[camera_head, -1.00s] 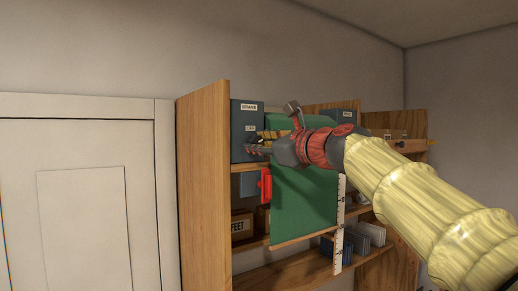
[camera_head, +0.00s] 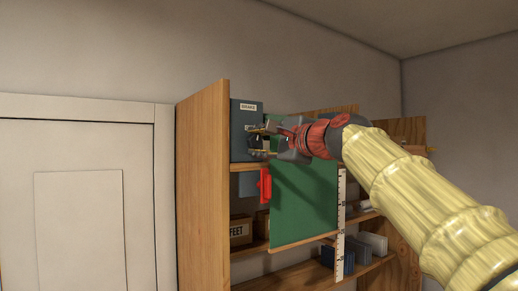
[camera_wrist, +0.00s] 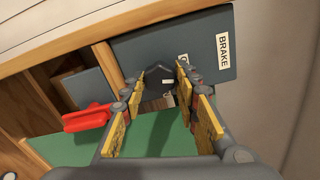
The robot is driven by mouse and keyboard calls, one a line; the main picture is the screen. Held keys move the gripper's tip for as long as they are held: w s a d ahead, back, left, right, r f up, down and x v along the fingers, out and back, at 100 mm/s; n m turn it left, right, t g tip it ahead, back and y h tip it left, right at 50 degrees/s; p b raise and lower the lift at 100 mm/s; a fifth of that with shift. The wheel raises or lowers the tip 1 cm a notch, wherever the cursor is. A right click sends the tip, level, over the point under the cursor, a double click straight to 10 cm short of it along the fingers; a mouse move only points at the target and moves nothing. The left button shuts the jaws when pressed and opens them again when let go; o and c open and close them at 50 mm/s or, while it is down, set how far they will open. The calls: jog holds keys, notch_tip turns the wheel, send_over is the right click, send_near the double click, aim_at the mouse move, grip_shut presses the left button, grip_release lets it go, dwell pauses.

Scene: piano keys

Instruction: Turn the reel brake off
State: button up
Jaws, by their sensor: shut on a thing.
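The reel brake is a dark blue-grey box (camera_head: 246,122) with a white BRAKE label, at the top left of the wooden shelf unit. The box also shows in the wrist view (camera_wrist: 190,45), with the BRAKE label at its right. A dark knob (camera_wrist: 157,78) with a light mark sits on its face, beside a smaller label that is partly hidden. My gripper (camera_wrist: 163,88) has its yellow-padded fingers on both sides of the knob and is shut on it. In the head view my gripper (camera_head: 262,140) reaches the lower part of the box from the right.
A red handle (camera_head: 265,185) sits below the box. The shelf's side panel (camera_head: 203,180) stands at the left.

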jog(key=shift+n+b, duration=0.5)
jog(key=shift+n, duration=0.8)
jog(key=o, duration=1.2)
jog(key=shift+c, duration=0.2)
jog(key=v, duration=1.2)
jog(key=shift+n, duration=0.3)
